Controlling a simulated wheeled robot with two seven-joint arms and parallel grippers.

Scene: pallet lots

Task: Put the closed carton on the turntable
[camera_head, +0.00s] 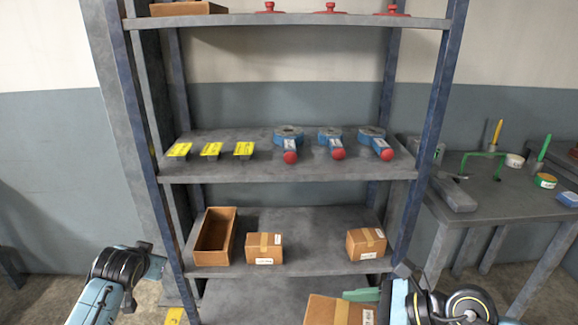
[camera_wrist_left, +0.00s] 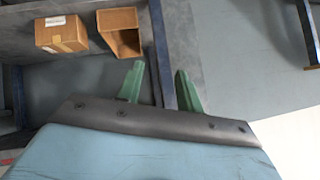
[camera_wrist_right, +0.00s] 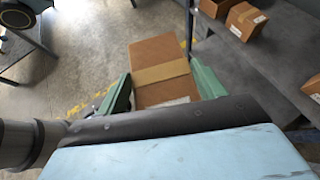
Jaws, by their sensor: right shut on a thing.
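A closed brown carton (camera_wrist_right: 156,52) with a tape strip and a white label is between the green fingers of my right gripper (camera_wrist_right: 160,80), which is shut on it. In the head view this carton (camera_head: 326,312) shows at the bottom edge, in front of the shelf rack, partly cut off. My left gripper (camera_wrist_left: 158,82) is open and empty; in the head view it (camera_head: 156,266) is at the lower left, in front of the rack's left post. I cannot make out a turntable in any view.
The rack's low shelf (camera_head: 315,240) holds an open-topped box (camera_head: 214,240) and two taped cartons (camera_head: 264,250) (camera_head: 366,244). Above are yellow-topped items (camera_head: 211,150) and blue valves (camera_head: 331,138). A grey workbench (camera_head: 480,195) with tools stands right. Floor beside the rack is clear.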

